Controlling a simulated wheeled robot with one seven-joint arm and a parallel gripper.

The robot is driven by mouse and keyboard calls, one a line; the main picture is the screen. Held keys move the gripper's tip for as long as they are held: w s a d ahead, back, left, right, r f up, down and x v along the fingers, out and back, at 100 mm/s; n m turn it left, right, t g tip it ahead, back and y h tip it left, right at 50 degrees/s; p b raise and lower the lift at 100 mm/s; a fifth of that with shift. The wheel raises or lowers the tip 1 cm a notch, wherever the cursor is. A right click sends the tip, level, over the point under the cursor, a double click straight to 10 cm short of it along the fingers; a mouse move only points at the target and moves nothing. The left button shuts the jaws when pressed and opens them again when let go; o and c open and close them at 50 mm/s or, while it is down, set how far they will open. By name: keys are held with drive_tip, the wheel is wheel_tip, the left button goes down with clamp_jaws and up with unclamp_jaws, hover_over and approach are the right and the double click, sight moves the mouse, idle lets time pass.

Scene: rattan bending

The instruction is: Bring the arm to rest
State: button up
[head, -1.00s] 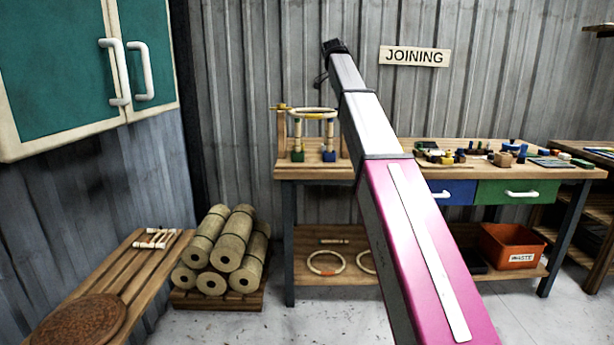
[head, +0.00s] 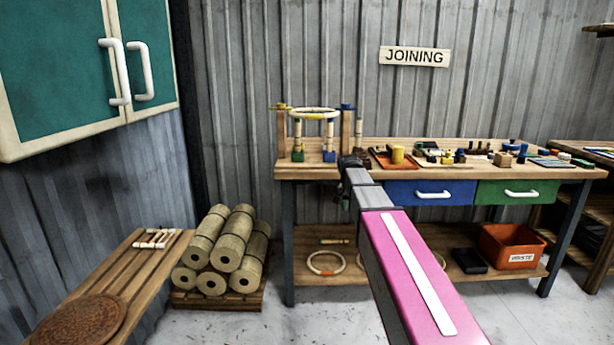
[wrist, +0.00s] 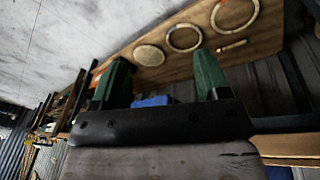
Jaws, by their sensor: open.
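My arm (head: 410,262) reaches forward from the lower middle of the head view, its end near the front edge of the workbench (head: 322,172). My gripper (head: 352,163) is small and dark there, and its fingers are hard to make out in that view. In the wrist view my gripper (wrist: 160,88) shows two green fingers set wide apart with nothing between them. Past the fingers are the bench's lower shelf and the rings lying on it (wrist: 184,38).
On the bench stand a jig with a pale ring (head: 314,113), a yellow cylinder (head: 398,154) and several small parts. An orange waste bin (head: 512,247) sits on the lower shelf. Rolled bundles (head: 228,252), a low slatted bench (head: 128,265) and a wall cabinet (head: 60,60) are at left.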

drive_tip(key=s+d+f+n+y, duration=0.1)
drive_tip(key=s+f+n, duration=0.4)
drive_tip(key=s+f, duration=1.8)
drive_tip(key=shift+s+f+n+g+y, duration=0.2)
drive_tip(key=shift+s+n+g+y, duration=0.15)
drive_tip(key=shift+s+y, duration=0.35)
drive_tip(key=shift+s, duration=0.1)
